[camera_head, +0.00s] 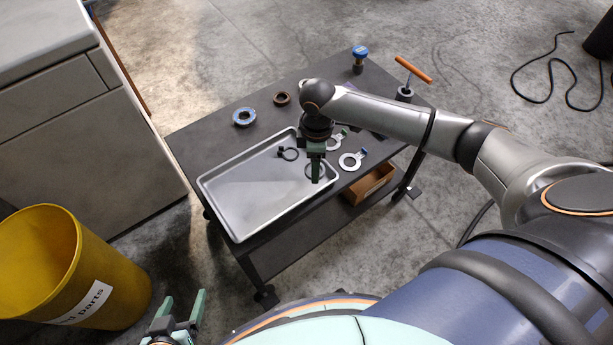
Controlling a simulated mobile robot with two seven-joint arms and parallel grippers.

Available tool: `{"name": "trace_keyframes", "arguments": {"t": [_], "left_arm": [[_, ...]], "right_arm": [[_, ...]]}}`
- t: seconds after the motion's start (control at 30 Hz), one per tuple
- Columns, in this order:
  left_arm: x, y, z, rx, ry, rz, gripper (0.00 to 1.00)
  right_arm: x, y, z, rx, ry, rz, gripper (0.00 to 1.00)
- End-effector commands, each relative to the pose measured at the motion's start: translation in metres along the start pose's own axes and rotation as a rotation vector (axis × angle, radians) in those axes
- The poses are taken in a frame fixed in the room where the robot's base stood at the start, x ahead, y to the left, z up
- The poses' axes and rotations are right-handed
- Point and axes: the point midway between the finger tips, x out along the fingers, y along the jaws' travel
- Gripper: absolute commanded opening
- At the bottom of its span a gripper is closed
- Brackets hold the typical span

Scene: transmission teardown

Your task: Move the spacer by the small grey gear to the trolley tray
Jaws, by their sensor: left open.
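The trolley tray (240,203) is a shallow grey metal tray on the dark trolley top. A thin dark ring with a black knob (290,154) lies inside its far edge. Another thin ring (308,172) shows partly behind my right gripper (317,181), over the tray's right end. The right gripper points down there with its fingers seen edge-on; whether they grip that ring cannot be told. I cannot tell which ring is the spacer, nor pick out a small grey gear. My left gripper (181,303) is open and empty at the bottom left, away from the trolley.
A silver ring with a blue tab (351,161) and a green-tabbed ring (337,141) lie right of the tray. A yellow bin (110,275) stands left. A cardboard box (370,184) sits below.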

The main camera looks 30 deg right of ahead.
Motion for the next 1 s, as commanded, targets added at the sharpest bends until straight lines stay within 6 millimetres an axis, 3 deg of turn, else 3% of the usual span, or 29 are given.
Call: {"name": "trace_keyframes", "arguments": {"t": [0.1, 0.33, 0.43, 0.6, 1.0], "left_arm": [[0.003, -0.002, 0.007, 0.000, -0.004, -0.003, 0.77], [0.005, -0.004, 0.017, 0.000, -0.015, -0.008, 0.77], [0.003, -0.010, -0.011, 0.029, 0.080, -0.021, 0.77], [0.001, -0.013, -0.036, 0.051, 0.171, -0.029, 0.77], [0.001, -0.012, -0.040, 0.054, 0.184, -0.029, 0.77]], "right_arm": [[0.015, 0.006, -0.011, 0.001, 0.002, 0.001, 0.01], [0.030, 0.011, -0.021, 0.000, 0.001, 0.002, 0.01], [0.041, 0.011, -0.019, 0.001, 0.000, 0.002, 0.01], [0.054, 0.011, -0.019, 0.001, 0.000, 0.002, 0.01], [0.058, 0.011, -0.019, 0.001, 0.001, 0.002, 0.01]]}}
